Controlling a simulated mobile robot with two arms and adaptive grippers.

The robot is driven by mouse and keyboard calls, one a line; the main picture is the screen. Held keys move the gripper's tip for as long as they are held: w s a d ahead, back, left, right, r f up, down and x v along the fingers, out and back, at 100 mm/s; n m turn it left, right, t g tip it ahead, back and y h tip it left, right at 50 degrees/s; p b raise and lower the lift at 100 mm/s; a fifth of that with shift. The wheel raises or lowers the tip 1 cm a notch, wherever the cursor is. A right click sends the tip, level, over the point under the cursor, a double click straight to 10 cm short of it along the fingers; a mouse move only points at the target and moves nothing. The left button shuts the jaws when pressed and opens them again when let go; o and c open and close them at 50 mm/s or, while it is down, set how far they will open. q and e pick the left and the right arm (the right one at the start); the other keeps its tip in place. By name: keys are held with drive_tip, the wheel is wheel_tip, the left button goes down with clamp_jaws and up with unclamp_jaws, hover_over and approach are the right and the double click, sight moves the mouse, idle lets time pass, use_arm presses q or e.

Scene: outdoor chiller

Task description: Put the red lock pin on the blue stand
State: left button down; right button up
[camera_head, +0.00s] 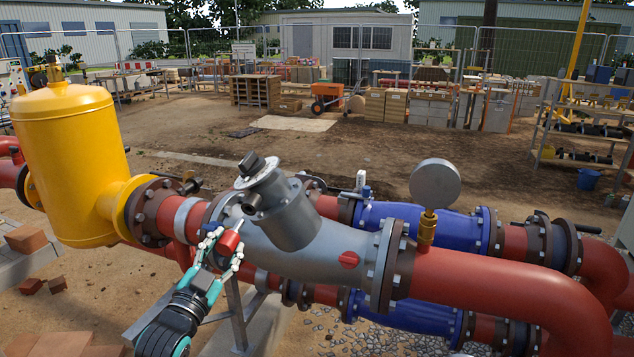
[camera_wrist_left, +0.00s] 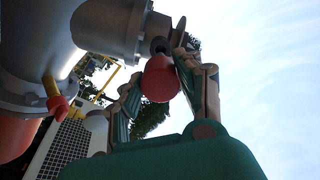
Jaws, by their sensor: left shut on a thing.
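The red lock pin (camera_head: 229,242) is between the fingers of my left gripper (camera_head: 224,248), close in front of the grey strainer body (camera_head: 325,237). In the left wrist view the pin's round red end (camera_wrist_left: 160,78) shows between the two fingertips (camera_wrist_left: 161,75), near a dark metal part of the fitting. My left gripper is shut on the pin. I cannot tell whether the pin touches the fitting. No blue stand is clearly recognisable; a small blue piece (camera_head: 367,191) shows behind the strainer by the blue pipe section. My right gripper is not in view.
Red pipes (camera_head: 500,290) with flanges and blue sections (camera_head: 422,222) cross the right. A yellow tank (camera_head: 72,165) stands at the left and a round gauge (camera_head: 435,184) at the right. Open ground (camera_head: 330,150) lies behind, with a shelf rack (camera_head: 585,128) at the right.

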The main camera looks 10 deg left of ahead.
use_arm(q)
drive_tip(key=s+d+f+b, duration=0.2)
drive_tip(key=s+d+f, duration=0.3)
drive_tip(key=s+f, duration=0.3)
drive_tip(key=s+d+f+b, duration=0.3)
drive_tip(key=s+d+f, duration=0.3)
drive_tip(key=s+f, duration=0.3)
drive_tip(key=s, duration=0.4)
drive_tip(key=shift+s+d+n+y, duration=0.15)
drive_tip(key=shift+n+y, duration=0.15)
drive_tip(key=shift+y, duration=0.1)
